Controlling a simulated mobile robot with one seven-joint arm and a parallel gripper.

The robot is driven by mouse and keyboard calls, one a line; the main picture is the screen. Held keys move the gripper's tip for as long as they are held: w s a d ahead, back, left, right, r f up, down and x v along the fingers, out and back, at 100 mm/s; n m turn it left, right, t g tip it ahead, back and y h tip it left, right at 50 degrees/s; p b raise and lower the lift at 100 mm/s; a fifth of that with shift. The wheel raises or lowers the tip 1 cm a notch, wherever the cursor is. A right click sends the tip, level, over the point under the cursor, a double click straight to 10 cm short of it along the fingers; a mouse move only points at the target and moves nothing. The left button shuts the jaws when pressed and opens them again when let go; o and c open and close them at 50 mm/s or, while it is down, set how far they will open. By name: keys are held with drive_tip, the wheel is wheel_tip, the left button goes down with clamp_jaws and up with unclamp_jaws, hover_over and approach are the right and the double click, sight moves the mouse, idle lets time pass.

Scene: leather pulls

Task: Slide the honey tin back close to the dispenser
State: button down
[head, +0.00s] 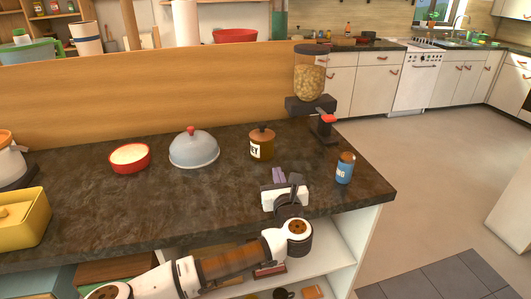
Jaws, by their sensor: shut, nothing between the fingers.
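The honey tin (261,144) is a brown, lidded jar with a white label, of which the letters "EY" show. It stands upright on the dark counter, left of and in front of the dispenser. The dispenser (308,82) has a clear hopper of pale pieces on a black stand with a red part, at the counter's back right. My gripper (278,172) is over the counter in front of the tin, its fingers shut and empty. It appears apart from the tin, with a small gap. Part of the fingertips is hard to make out.
A blue jar with a brown lid (345,168) stands right of my gripper, near the counter's right edge. A grey dome with a red knob (194,149) and a red bowl (130,158) stand left of the tin. A wooden panel (130,98) rises behind the counter.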

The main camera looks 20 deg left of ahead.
sight(264, 147)
drive_tip(key=shift+s+a+f, duration=0.15)
drive_tip(key=shift+a+f, duration=0.3)
drive_tip(key=shift+f, duration=0.15)
drive_tip(key=shift+w+a, duration=0.2)
drive_tip(key=p+x, duration=0.5)
drive_tip(key=x, duration=0.8)
drive_tip(key=shift+a+f, duration=0.1)
drive_tip(key=shift+f, duration=0.1)
drive_tip(key=shift+w, duration=0.1)
drive_tip(key=b+x, duration=0.2)
drive_tip(key=x, duration=0.4)
drive_tip(key=shift+w+a+f+b, duration=0.2)
drive_tip(key=shift+w+b, duration=0.1)
drive_tip(key=shift+b, duration=0.05)
drive_tip(key=shift+w+a+r, duration=0.1)
drive_tip(key=shift+w+a, duration=0.1)
drive_tip(key=shift+w, duration=0.05)
